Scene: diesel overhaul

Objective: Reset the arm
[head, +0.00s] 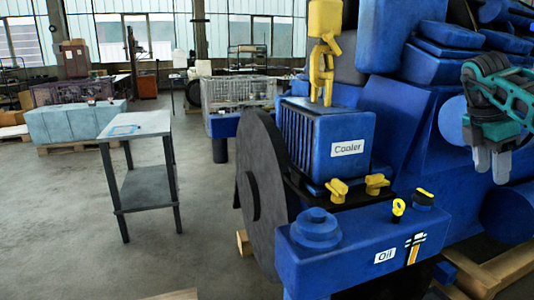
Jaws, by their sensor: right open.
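My right gripper (491,163) hangs at the right edge of the head view, with grey fingers pointing down from a teal and dark wrist. It is open, and nothing shows between its fingers. It is in front of the large blue diesel engine (397,110), above and to the right of the blue oil box (340,250) labelled "Oil". I cannot tell how far it is from the engine behind it. My left gripper is not in view.
The blue cooler (310,140), yellow valve handles (337,190), a yellow upright fitting (322,60) and a dark flywheel-like disc (262,195) crowd the engine's front. A small grey table (150,125) stands left on open floor. Wooden beams (490,270) lie low at right.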

